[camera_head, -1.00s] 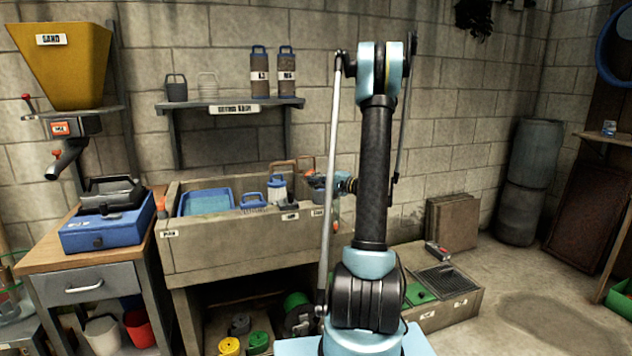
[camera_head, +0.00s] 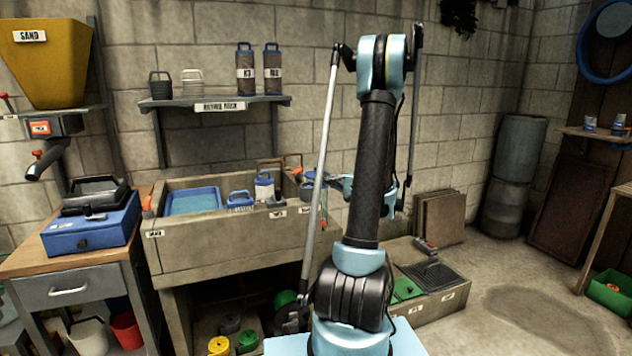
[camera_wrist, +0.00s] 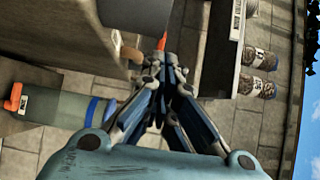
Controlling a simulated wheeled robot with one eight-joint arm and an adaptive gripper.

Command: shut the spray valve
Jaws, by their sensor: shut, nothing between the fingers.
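I cannot single out the spray valve with certainty. A small orange-red part (camera_wrist: 162,42) shows just past the fingertips in the wrist view; I cannot tell whether they touch it. My gripper (camera_wrist: 166,68) is shut and empty, its fingers together. In the head view, my gripper is small and partly hidden by my arm, beside the right end of the stone sink (camera_head: 222,246). Orange parts (camera_head: 308,175) show near that end. In the wrist view, a grey-green cylinder (camera_wrist: 65,119) with a blue band and an orange end lies to the left of the fingers.
A wall shelf (camera_head: 215,101) holds buckets and labelled canisters (camera_head: 272,69). It stands above the sink, which holds a blue tray (camera_head: 192,201) and a brush (camera_head: 240,203). A wooden bench (camera_head: 75,262) is at left. Low crates (camera_head: 430,285) stand at right, with bare floor beyond.

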